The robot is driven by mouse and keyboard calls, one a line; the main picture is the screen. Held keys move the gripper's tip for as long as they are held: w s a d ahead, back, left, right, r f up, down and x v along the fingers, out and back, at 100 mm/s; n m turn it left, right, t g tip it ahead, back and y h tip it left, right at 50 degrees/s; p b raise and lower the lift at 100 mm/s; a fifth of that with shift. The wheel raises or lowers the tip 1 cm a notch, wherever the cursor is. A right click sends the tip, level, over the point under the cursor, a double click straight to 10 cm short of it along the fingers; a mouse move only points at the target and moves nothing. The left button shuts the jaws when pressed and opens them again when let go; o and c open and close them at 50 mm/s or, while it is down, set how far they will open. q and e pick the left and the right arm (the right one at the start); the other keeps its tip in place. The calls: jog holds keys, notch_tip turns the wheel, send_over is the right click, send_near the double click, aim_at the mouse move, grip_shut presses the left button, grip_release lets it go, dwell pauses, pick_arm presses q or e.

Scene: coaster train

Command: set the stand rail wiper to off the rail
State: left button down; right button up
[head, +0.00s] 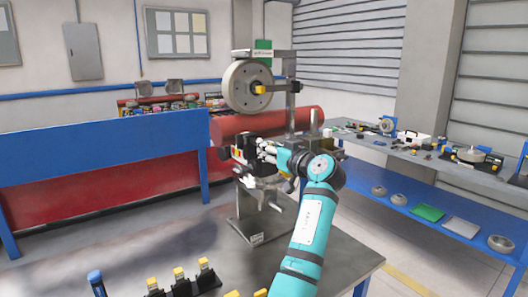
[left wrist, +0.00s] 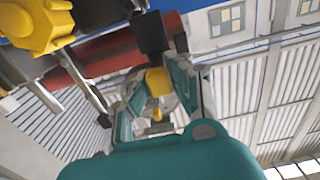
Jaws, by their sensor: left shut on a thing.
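A metal stand (head: 246,218) is on the grey table, with a large grey wheel (head: 240,88) mounted above it. A black block with a yellow part (head: 238,153), which looks like the rail wiper, is at the stand's upper part. My left gripper (head: 264,154) reaches it from the right and hides part of it. In the left wrist view the fingers (left wrist: 157,98) are shut around a yellow grip (left wrist: 158,82), with a black block (left wrist: 152,34) just beyond. Whether the wiper touches the rail cannot be told. My right gripper is not in view.
Several small yellow-topped black pieces (head: 205,277) stand at the table's front left. A red cylinder (head: 226,128) lies behind the stand. A side bench (head: 400,150) with parts is at the right. The grey table (head: 335,255) is bare right of my arm.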

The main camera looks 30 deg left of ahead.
pick_arm(q)
jog(key=shift+d+f, duration=0.1)
jog(key=shift+d, duration=0.15)
jog(key=shift+w+a+f, duration=0.1)
jog(key=shift+a, duration=0.05)
jog(key=c, duration=1.5)
grip_release()
jog(key=o, duration=0.3)
jog(key=shift+r, duration=0.2)
jog(key=shift+o, duration=0.2)
jog(key=v, duration=1.2)
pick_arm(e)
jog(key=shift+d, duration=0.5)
pick_arm(q)
jog(key=shift+f, duration=0.15)
